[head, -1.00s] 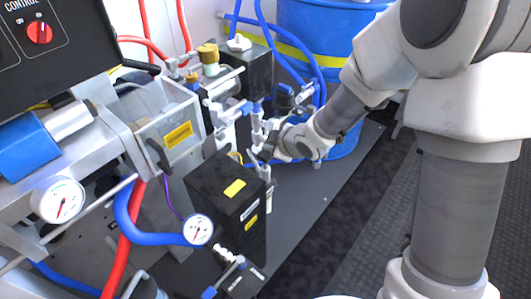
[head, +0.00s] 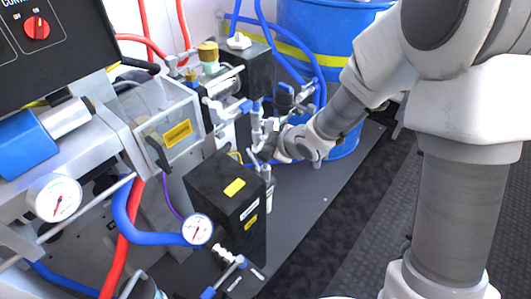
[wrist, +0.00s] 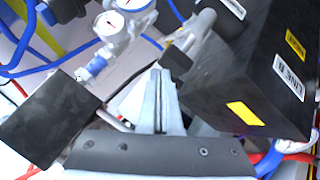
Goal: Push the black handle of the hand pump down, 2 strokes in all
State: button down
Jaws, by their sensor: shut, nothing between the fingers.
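My gripper (head: 262,158) is shut and empty, beside the upper edge of the black box (head: 228,200) among the metal fittings. In the wrist view its closed fingers (wrist: 161,80) point up the picture. There, a small black block (wrist: 177,62) sits on the end of a grey bar, just right of the fingertips; it may be the pump's black handle, but I cannot tell for sure. In the head view the handle cannot be made out behind my gripper and the fittings.
The black box marked LINE B (wrist: 255,85) is close right of the fingers. A dark flat block (wrist: 48,120) lies left. Gauges (wrist: 110,22), blue hoses (head: 150,238) and a blue drum (head: 335,30) surround the area. Grey floor plate (head: 310,200) is clear at right.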

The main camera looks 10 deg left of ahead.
jog(key=shift+f+b, duration=1.65)
jog(key=shift+f, duration=0.1)
dwell(1.2)
jog(key=shift+r, duration=0.15)
jog(key=shift+r+p, duration=1.85)
jog(key=shift+r, duration=0.15)
notch_tip(320, 180, up, 5)
jog(key=p, duration=0.4)
jog(key=shift+r+p, duration=0.1)
jog(key=shift+p, duration=0.2)
